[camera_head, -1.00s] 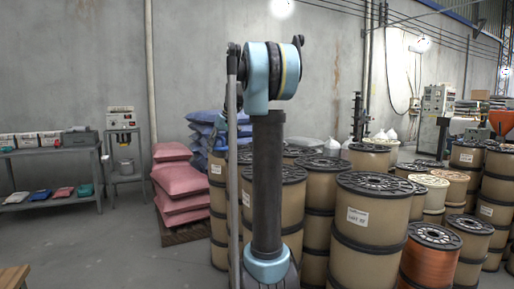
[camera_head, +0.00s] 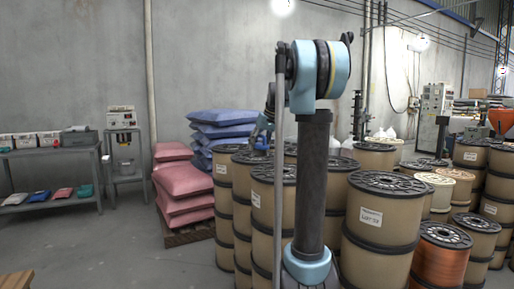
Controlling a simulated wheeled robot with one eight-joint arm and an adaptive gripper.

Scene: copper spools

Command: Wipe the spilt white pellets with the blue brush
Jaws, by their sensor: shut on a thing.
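I see no blue brush and no spilt white pellets in the head view. My arm stands upright in front of the camera, with a light blue joint at its top and another at its foot. A small blue part of my arm shows behind it, to the left, in front of the stacked sacks. My gripper cannot be made out; the arm hides what lies behind it.
Large cardboard-sided spools (camera_head: 375,235) crowd the middle and right, with a copper spool (camera_head: 439,258) among them. Pink sacks (camera_head: 185,180) and blue sacks (camera_head: 222,116) are stacked behind. A grey shelf table (camera_head: 50,152) stands left. The floor (camera_head: 120,250) at left is clear.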

